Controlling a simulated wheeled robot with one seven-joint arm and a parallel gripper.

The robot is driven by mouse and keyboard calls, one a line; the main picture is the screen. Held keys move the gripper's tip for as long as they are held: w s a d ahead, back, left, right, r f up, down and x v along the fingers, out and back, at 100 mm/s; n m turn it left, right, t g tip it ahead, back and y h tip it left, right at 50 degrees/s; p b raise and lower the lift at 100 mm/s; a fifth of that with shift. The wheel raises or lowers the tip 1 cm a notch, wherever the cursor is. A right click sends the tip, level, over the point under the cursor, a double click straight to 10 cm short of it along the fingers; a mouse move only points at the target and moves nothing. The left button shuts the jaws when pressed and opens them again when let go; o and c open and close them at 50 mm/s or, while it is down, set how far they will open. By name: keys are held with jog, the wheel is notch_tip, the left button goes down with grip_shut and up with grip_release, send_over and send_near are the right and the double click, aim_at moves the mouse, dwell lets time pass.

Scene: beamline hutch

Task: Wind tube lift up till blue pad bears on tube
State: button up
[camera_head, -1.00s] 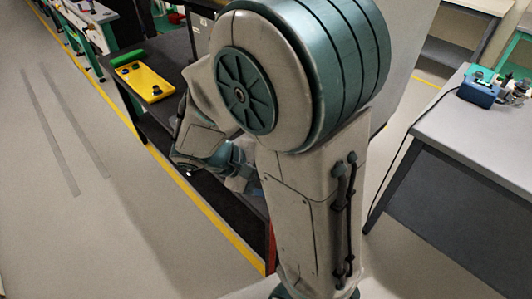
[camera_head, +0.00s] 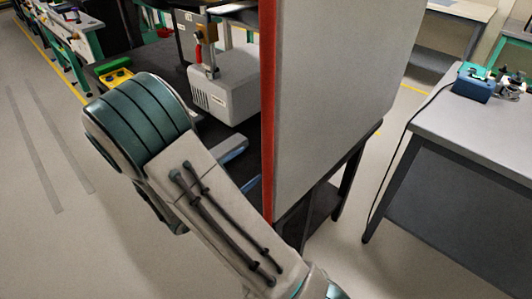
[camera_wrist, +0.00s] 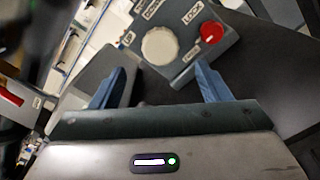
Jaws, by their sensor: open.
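In the wrist view, a cream round knob (camera_wrist: 160,45) sits on a grey control panel (camera_wrist: 183,72) with printed labels, one reading UP and another LOCK. A red knob (camera_wrist: 211,32) is on the same panel to its right. My gripper (camera_wrist: 160,70) is open and empty, its two blue fingers apart just below the cream knob in the picture. Whether they touch the panel cannot be told. I cannot pick out the tube or the blue pad in either view.
In the head view, a grey boxy machine (camera_head: 228,95) stands on a dark bench beside a tall grey panel with a red edge (camera_head: 330,90). A yellow tray (camera_head: 116,78) lies at the back left. A grey table (camera_head: 465,125) is at right. The left floor is clear.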

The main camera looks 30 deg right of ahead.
aim_at(267, 151)
jog(key=x, duration=0.8)
jog(key=shift+c, duration=0.3)
jog(key=c, duration=0.9)
